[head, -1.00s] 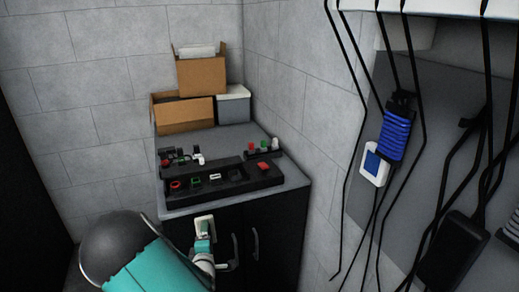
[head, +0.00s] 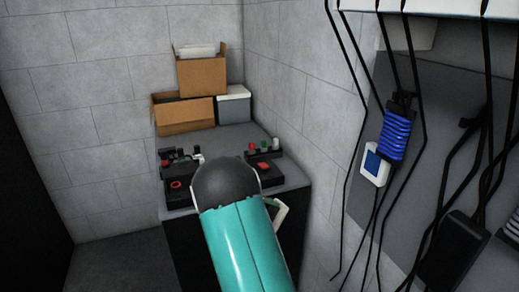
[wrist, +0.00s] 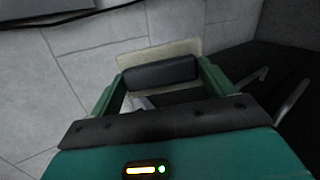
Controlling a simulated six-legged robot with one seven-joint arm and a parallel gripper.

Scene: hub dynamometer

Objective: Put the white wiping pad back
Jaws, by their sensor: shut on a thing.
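In the wrist view my gripper (wrist: 160,76) is shut on the dark bar-shaped handle of the wiping pad (wrist: 152,56). The pad's flat cream-white plate shows just beyond the handle, between the two green fingers. In the head view my teal arm and its dark round joint cover my gripper and most of the cabinet front. A bent white shape shows right of the arm there; I cannot tell if it is pad or arm. The black tray (head: 178,198) on the cabinet top is mostly hidden behind my arm, with a red ring (head: 176,185) at its left end.
The grey-topped black cabinet (head: 294,182) stands in the wall corner. Small dark parts (head: 180,155) and a block with coloured knobs (head: 265,147) lie behind the tray. Cardboard boxes (head: 186,112) and a grey box (head: 233,106) are at the back. Cables (head: 420,110) hang at right.

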